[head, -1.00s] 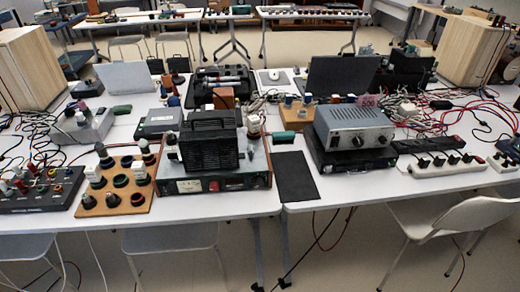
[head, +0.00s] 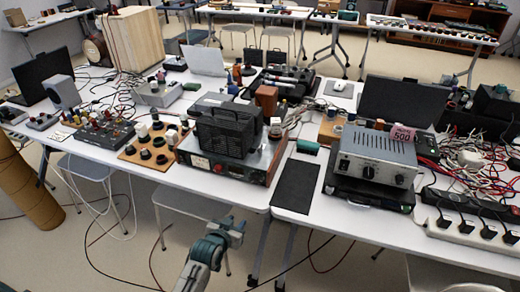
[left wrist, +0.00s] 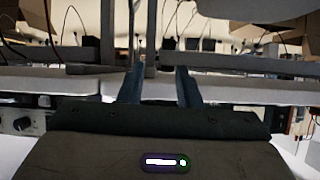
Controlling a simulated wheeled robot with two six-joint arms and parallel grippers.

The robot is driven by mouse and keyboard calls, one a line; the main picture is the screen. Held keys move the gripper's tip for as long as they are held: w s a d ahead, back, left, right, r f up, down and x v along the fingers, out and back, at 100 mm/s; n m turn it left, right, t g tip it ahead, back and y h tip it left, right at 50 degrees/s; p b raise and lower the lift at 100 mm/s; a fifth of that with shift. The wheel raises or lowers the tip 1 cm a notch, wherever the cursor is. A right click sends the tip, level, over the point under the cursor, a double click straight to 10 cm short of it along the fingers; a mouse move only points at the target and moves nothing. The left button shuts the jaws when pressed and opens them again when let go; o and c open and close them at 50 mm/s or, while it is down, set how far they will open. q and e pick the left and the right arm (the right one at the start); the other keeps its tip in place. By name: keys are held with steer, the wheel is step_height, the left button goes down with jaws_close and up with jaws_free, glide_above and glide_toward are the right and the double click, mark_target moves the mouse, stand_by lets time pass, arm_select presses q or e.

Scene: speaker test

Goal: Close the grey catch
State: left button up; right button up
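I cannot make out a grey catch for certain in either view. A black flat case (head: 368,193) lies under a grey metal unit with knobs (head: 376,158) on the right-hand table; any catch on it is too small to tell. My left gripper (head: 232,226) is in front of the tables, low in the head view, apart from everything on them. In the left wrist view its two fingers (left wrist: 159,78) stand apart with nothing between them. My right gripper is in neither view.
The white tables (head: 262,205) are crowded with equipment. A black mat (head: 296,186) lies near the front edge, left of the case. A black boxy unit (head: 226,128) stands left of it. White power strips (head: 460,232) and red cables fill the right side. Floor shows in front.

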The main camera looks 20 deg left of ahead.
arm_select(q)
steer(key=w+r+t, duration=0.3)
steer(key=w+r, duration=0.2)
steer(key=r, duration=0.5)
steer(key=t, duration=0.3)
glide_toward(259, 149)
steer(key=w+p, duration=0.1)
steer(key=w, duration=0.8)
steer(key=shift+w+d, duration=0.1)
steer(key=shift+w, duration=0.5)
steer(key=shift+r, duration=0.1)
jaws_close()
